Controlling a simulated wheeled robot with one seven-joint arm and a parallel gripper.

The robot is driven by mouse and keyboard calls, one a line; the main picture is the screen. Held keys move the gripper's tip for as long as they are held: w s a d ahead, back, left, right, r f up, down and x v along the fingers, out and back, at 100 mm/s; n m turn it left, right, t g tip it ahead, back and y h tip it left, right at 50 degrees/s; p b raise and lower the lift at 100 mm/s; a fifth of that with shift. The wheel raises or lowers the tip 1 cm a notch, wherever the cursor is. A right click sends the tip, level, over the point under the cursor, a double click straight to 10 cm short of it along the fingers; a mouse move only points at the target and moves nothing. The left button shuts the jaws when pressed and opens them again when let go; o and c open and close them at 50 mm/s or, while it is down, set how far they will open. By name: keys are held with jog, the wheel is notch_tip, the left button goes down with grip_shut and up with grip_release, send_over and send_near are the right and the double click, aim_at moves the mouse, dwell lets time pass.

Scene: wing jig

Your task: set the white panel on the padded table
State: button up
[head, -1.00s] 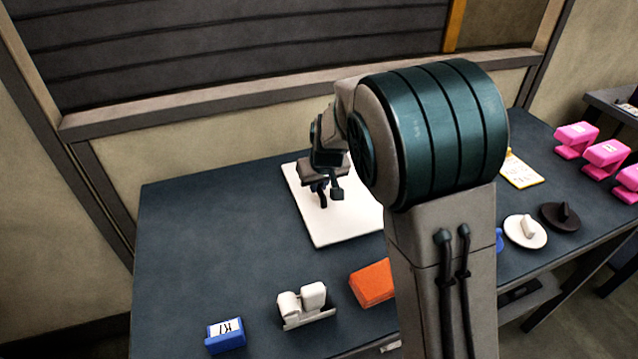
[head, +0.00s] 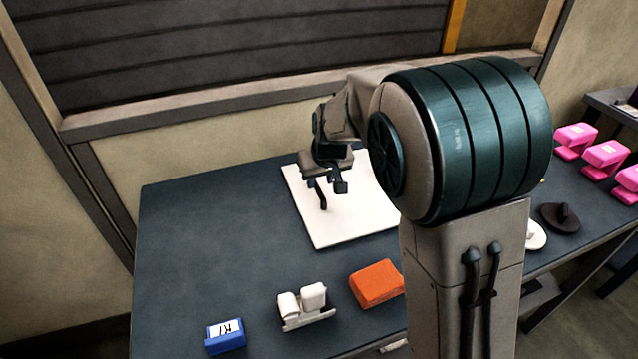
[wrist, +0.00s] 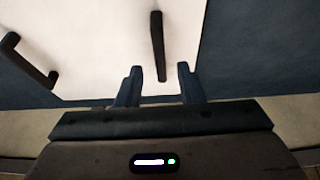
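The white panel (head: 340,225) lies flat on the dark blue padded table (head: 200,230), near its back edge. It also shows in the wrist view (wrist: 100,45) with two black handles: one at the left (wrist: 30,62) and one near the middle (wrist: 158,45). In the head view one handle (head: 321,196) stands up from the panel. My gripper (head: 325,185) is over the panel near this handle. In the wrist view my gripper (wrist: 160,85) is open, its fingers apart, with the middle handle's near end showing in the gap. Whether they overlap in height I cannot tell.
A blue block (head: 226,336), a white two-part fixture (head: 305,305) and an orange block (head: 376,284) stand along the front. A black disc (head: 560,217) and pink clamps (head: 605,155) are at right. The table's left side is clear. My arm hides part of the right.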

jog(key=v, duration=0.8)
jog(key=shift+r, duration=0.2)
jog(key=s+d+f+m, duration=0.1)
jog(key=s+d+m, duration=0.1)
jog(key=s+d, duration=0.6)
jog(key=s+d+f+m+g+h, duration=0.1)
jog(key=s+d+f+m, duration=0.1)
jog(key=s+d, duration=0.6)
jog(key=s, duration=0.7)
jog(key=shift+d+m+h, duration=0.25)
jog(key=shift+m+h, duration=0.05)
jog(key=shift+m, duration=0.1)
jog(key=shift+s, duration=0.1)
